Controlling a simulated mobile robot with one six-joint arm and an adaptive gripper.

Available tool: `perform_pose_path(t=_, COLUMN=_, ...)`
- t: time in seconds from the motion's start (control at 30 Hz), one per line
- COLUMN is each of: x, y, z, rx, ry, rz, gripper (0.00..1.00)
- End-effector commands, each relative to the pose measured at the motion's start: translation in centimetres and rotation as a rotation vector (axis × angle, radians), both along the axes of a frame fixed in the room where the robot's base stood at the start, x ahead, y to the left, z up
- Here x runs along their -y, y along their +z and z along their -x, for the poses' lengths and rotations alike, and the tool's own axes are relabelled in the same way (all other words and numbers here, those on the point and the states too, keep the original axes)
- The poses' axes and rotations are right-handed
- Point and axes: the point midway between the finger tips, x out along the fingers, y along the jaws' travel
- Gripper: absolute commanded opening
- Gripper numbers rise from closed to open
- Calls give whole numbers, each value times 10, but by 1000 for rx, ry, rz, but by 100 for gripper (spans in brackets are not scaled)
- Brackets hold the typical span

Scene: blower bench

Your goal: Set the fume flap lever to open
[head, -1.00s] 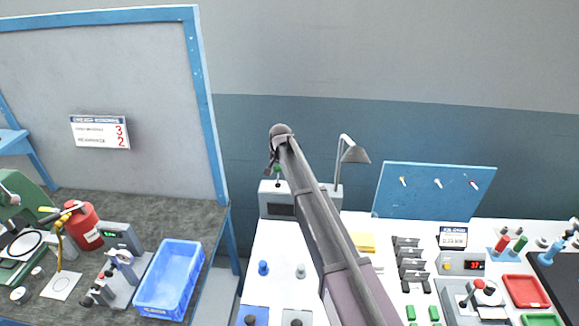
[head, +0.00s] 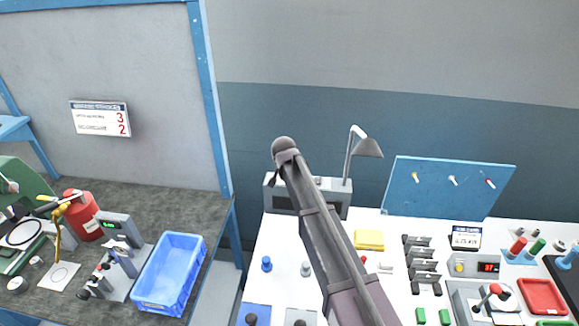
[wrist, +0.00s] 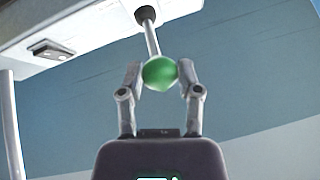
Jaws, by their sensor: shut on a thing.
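A green ball knob (wrist: 158,74) sits on the end of a grey lever rod (wrist: 151,38) in the wrist view. The rod rises from a dark socket on a pale housing (wrist: 85,28). My gripper (wrist: 160,78) has a finger on each side of the knob and is shut on it. In the head view my gripper (head: 273,180) is a small dark shape at the grey box (head: 333,198) on the back of the white bench. The knob and lever are hidden there behind my arm. No position marks for the lever are readable.
A desk lamp (head: 365,147) stands just right of the grey box. A blue pegboard (head: 440,195), a yellow block (head: 369,239) and grey switches (head: 424,265) are to the right. A blue bin (head: 171,272) is on the left bench. The wall is close behind.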

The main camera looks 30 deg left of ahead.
Motion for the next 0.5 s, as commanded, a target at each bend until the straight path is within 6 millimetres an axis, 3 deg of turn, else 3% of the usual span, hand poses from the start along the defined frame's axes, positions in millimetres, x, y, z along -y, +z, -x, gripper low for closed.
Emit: perform_pose_path(t=0.5, x=-5, y=-4, z=18, rx=-2, ry=12, rz=14, gripper=0)
